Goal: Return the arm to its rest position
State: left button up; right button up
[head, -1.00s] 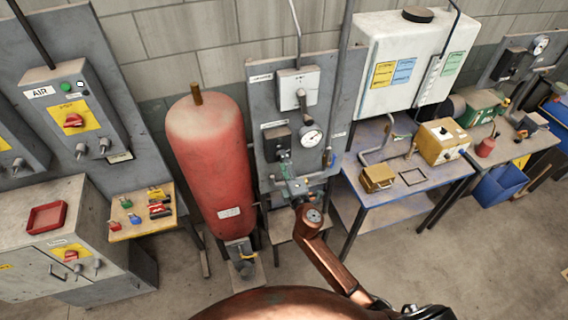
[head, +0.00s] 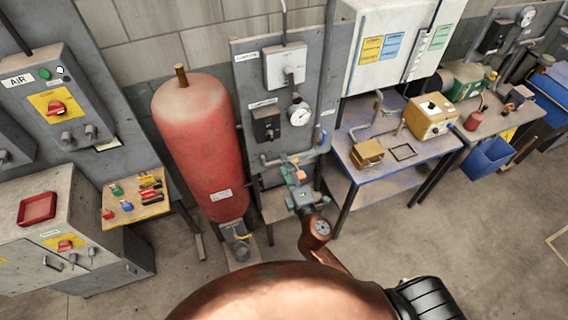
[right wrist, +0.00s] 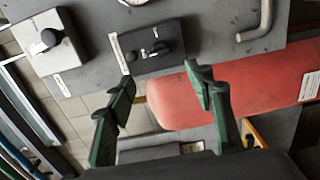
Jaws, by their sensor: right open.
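My right gripper (head: 303,190) shows in the head view at the end of my copper-coloured arm, in front of the lower part of the grey gauge panel (head: 250,85). In the right wrist view its two green-and-black fingers (right wrist: 162,92) stand wide apart with nothing between them. It looks apart from the black switch box (right wrist: 150,46) on the panel, which lies beyond the fingers. A small orange part (head: 300,175) shows just above the gripper in the head view. My left gripper is not in view.
The red tank (head: 203,145) stands left of the gripper. A blue-topped table (head: 385,180) with a yellow box (head: 432,115) stands to the right. A wooden shelf (head: 135,205) with small coloured parts is at left. Bare floor (head: 450,235) lies at lower right.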

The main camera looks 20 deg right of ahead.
jog(key=shift+f, duration=0.1)
dwell(0.3)
jog(key=s+d+f+m+g+b, duration=0.1)
jog(key=d+f+m+g+b, duration=0.1)
jog(key=f, duration=1.2)
jog(key=s+d+f+m+g+b, duration=0.1)
jog(key=d+f+m+g+b, duration=0.15)
jog(key=f, duration=1.15)
jog(key=s+d+f+m+g+b, duration=0.1)
jog(key=s+f, duration=0.2)
jog(key=f, duration=0.5)
jog(key=s+d+f+m+g+h+b, duration=0.1)
jog(key=s+d+f+g, duration=0.15)
jog(key=f, duration=0.45)
jog(key=s+d+f+m+g+b, duration=0.15)
jog(key=s+f, duration=0.25)
jog(key=f, duration=0.4)
jog(key=s+d+f+m+g+b, duration=0.3)
jog(key=s+f+m+g+b, duration=0.15)
jog(key=s+f, duration=1.65)
jog(key=s+f+m+g+b, duration=0.1)
jog(key=s+f, duration=0.4)
jog(key=s, duration=0.5)
jog(key=s+f+m+g+b, duration=0.2)
jog(key=s+f, duration=0.3)
jog(key=s, duration=0.5)
jog(key=shift+d+m, duration=0.4)
jog(key=shift+m, duration=0.45)
